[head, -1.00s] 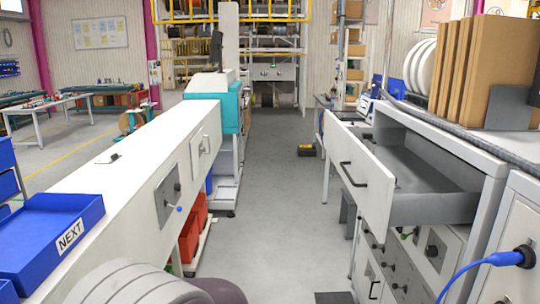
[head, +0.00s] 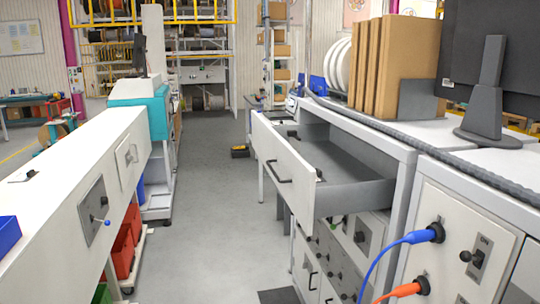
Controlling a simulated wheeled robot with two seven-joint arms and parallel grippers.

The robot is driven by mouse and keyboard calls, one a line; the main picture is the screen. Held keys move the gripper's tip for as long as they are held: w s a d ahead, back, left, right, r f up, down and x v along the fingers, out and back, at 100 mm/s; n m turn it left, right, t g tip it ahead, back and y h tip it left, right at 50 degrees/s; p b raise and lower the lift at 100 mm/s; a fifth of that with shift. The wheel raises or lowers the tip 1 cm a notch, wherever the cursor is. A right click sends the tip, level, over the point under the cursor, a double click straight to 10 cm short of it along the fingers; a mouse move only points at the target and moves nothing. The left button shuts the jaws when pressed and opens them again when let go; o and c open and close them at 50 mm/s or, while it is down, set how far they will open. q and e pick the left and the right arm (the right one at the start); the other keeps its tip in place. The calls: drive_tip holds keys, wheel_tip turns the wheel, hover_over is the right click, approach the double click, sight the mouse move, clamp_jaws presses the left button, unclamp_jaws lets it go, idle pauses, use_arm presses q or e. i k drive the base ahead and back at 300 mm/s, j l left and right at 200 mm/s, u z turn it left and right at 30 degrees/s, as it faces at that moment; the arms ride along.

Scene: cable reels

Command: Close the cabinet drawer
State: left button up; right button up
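The cabinet drawer (head: 284,166) is pulled well out of the grey and white cabinet (head: 402,190) on the right. Its white front has a dark bar handle (head: 279,173) and faces left, toward the aisle. The drawer's grey inside (head: 345,168) shows and looks mostly empty, with a small dark item near its far front corner. Neither of my grippers is in view.
A long white bench (head: 70,175) with a control panel (head: 93,210) runs along the left. Blue (head: 390,255) and orange (head: 402,291) cables plug into the near right cabinet. Brown boards (head: 392,62) stand on the cabinet top.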

sight(359, 177)
drive_tip(key=i+j, duration=0.25)
drive_tip(key=i, duration=0.2)
drive_tip(key=i+j, duration=0.25)
drive_tip(key=i, duration=0.15)
drive_tip(key=i+j, duration=0.25)
drive_tip(key=i, duration=0.2)
drive_tip(key=i+j, duration=0.3)
drive_tip(key=i, duration=0.15)
drive_tip(key=i+j+z, duration=1.2)
drive_tip(key=j, duration=0.3)
drive_tip(key=i+j+z, duration=0.1)
drive_tip(key=j+z, duration=0.15)
drive_tip(key=j, duration=0.15)
drive_tip(key=i+j+z, duration=0.1)
drive_tip(key=j+z, duration=0.15)
drive_tip(key=j, duration=0.15)
